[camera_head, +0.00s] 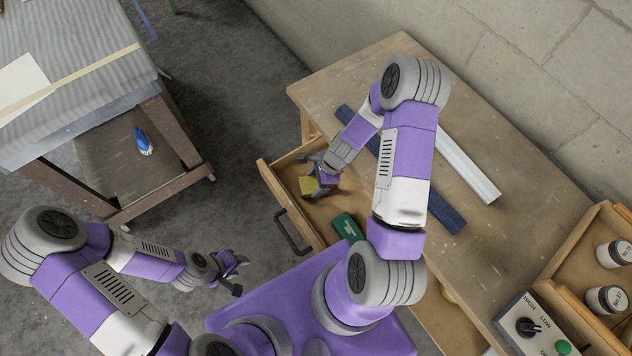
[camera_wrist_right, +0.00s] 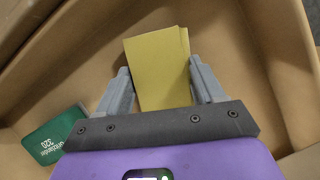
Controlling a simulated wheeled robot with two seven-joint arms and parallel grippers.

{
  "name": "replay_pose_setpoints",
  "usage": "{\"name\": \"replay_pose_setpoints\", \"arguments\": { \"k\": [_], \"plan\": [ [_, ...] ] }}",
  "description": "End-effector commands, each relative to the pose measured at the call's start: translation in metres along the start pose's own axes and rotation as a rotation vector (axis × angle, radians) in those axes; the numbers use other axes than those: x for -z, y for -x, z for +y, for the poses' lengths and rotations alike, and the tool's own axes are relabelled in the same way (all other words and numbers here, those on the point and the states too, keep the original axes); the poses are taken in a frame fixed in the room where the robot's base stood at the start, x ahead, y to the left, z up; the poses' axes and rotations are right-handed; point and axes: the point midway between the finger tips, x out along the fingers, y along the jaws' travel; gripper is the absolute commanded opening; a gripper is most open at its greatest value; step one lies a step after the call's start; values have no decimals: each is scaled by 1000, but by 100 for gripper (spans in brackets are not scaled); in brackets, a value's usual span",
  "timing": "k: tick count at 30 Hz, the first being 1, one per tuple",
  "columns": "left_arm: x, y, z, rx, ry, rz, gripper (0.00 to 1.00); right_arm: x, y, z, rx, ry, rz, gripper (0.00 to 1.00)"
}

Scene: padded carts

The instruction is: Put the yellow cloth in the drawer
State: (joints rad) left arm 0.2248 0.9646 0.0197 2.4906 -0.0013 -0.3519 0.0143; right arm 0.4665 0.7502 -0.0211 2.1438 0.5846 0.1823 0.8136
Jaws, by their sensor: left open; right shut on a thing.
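The yellow cloth (camera_head: 308,186) is a small folded piece between the fingers of my right gripper (camera_head: 322,177), over the open drawer (camera_head: 267,176) of the wooden workbench. In the right wrist view, the cloth (camera_wrist_right: 158,70) sits between the two grey fingers of the right gripper (camera_wrist_right: 163,88), with the drawer's floor (camera_wrist_right: 75,80) and walls around it. I cannot tell whether the cloth touches the drawer floor. My left gripper (camera_head: 238,272) is open and empty, away to the left of the drawer.
A green packet (camera_head: 347,227) lies in the drawer; it shows in the right wrist view (camera_wrist_right: 56,134). A blue bar (camera_head: 445,212) and a white bar (camera_head: 470,168) lie on the benchtop (camera_head: 520,215). A control box (camera_head: 535,328) and a wooden tray (camera_head: 590,238) with jars are at right. A padded cart (camera_head: 95,75) stands at left.

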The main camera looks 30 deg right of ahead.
Motion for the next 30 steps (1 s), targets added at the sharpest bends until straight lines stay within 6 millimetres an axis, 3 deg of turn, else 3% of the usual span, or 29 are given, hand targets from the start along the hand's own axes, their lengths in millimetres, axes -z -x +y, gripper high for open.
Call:
{"name": "replay_pose_setpoints", "arguments": {
  "k": [7,8,12,23,30],
  "plan": [
    [0,-4,-1,0,0,0,42,1,-3,0,0,1,0,43],
    [0,-3,-1,0,0,0,42,1,-3,0,0,1,0,70],
    [0,-2,-1,0,0,0,42,1,-2,0,-1,1,0,92],
    [0,1,0,0,0,0,42,-1,1,0,0,1,-1,93],
    [-1,13,5,0,0,0,42,-2,43,-1,5,2,1,93]
  ]
}}
